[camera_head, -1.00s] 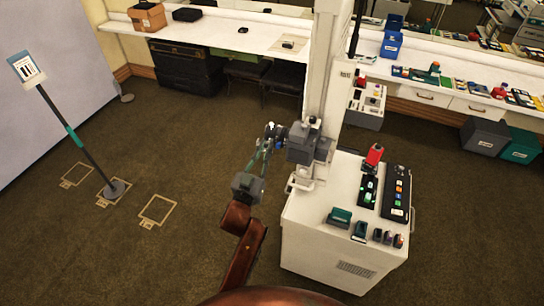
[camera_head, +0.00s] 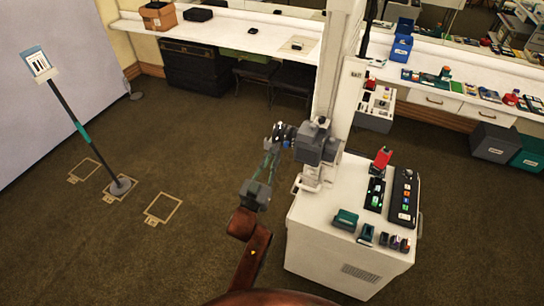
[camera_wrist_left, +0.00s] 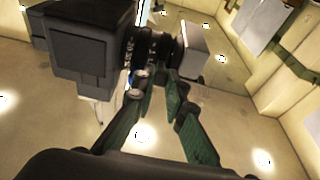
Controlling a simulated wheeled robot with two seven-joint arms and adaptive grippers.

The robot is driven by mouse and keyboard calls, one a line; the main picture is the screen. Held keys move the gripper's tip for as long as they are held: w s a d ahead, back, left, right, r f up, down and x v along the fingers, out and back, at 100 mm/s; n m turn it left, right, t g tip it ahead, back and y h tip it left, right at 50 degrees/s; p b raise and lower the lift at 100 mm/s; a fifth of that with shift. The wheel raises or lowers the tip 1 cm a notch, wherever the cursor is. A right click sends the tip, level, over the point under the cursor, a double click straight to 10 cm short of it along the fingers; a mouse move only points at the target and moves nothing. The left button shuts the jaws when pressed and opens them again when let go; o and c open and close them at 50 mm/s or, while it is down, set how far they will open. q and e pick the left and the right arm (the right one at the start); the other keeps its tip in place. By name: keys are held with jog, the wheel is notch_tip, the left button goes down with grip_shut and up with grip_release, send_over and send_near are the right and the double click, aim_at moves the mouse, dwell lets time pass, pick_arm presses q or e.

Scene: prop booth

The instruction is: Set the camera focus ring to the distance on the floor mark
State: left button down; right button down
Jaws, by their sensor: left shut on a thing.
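The grey studio camera (camera_head: 314,147) is mounted on a white column. Its black lens (camera_wrist_left: 139,45) points left, with a grey box-like front part (camera_wrist_left: 186,50). My left gripper (camera_head: 273,148) reaches up to the lens from below. In the left wrist view its green fingers (camera_wrist_left: 157,84) meet the underside of the lens and are shut on its ring; the ring's scale cannot be read. Three pale outlined floor marks lie at the left: one far (camera_head: 84,171), one near (camera_head: 163,208), and a middle one (camera_head: 108,199) with a stand (camera_head: 72,120) carrying a card (camera_head: 39,65). My right gripper is out of view.
A white cabinet (camera_head: 325,245) stands under the camera, with a button panel (camera_head: 404,197), a red item (camera_head: 382,159) and small boxes on top. White counters (camera_head: 240,36) line the back. Bins (camera_head: 492,142) stand at the right. The carpet around the marks is open.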

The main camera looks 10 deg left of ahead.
pick_arm(q)
jog(key=shift+f, duration=0.55)
jog(key=c, duration=2.1)
grip_release()
jog(key=shift+w, duration=0.25)
jog(key=shift+o, duration=0.7)
jog(key=shift+r, duration=0.1)
jog(key=shift+s+r, duration=0.1)
jog(key=shift+r, duration=0.05)
jog(key=shift+s, duration=0.1)
jog(key=v, duration=1.2)
